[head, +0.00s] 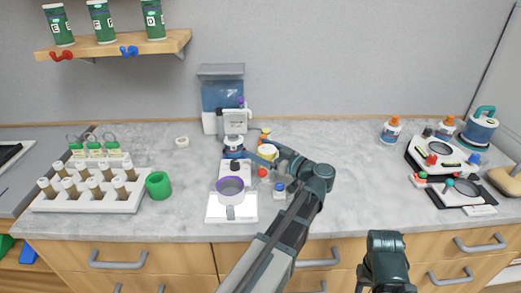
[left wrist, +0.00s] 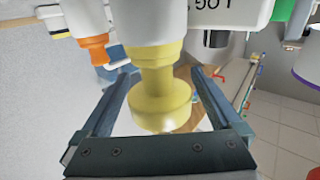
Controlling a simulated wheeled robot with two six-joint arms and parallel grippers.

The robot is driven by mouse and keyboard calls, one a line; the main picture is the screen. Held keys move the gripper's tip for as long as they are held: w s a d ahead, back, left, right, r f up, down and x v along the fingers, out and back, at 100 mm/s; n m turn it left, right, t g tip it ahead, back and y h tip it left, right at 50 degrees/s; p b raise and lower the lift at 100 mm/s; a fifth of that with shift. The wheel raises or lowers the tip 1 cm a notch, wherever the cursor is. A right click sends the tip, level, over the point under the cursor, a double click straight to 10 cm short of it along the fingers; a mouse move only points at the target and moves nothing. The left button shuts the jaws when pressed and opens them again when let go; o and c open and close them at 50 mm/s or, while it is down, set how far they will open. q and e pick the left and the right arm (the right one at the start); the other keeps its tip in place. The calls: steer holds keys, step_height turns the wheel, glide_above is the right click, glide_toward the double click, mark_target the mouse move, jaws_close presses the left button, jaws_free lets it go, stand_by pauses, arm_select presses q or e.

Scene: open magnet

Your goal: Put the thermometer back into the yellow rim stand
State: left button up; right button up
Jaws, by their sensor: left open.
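My left gripper (head: 262,151) is open over the bench beside the white logo-marked device. In the left wrist view its fingers (left wrist: 163,85) stand on either side of a yellow flanged part (left wrist: 160,105) below a pale cylinder, with the jaws not closed on it. The same yellow and white thing (head: 268,152) shows between the fingers in the head view. I cannot tell whether it is the thermometer or part of the yellow rim stand. Neither of those is otherwise clearly identifiable. A cup with a purple rim (head: 230,187) stands nearer the front.
A white device (head: 235,121) and blue tank (head: 222,92) stand behind the gripper. An orange-topped bottle (left wrist: 92,46) is close by. A vial rack (head: 92,197) and green ring (head: 158,185) are at left. Switch boxes (head: 443,153) are at right.

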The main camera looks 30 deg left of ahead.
arm_select(q)
steer(key=shift+r, duration=0.1)
steer(key=shift+d, duration=0.2)
steer(key=s+d, duration=0.2)
steer(key=d, duration=0.9)
steer(key=shift+d, duration=0.25)
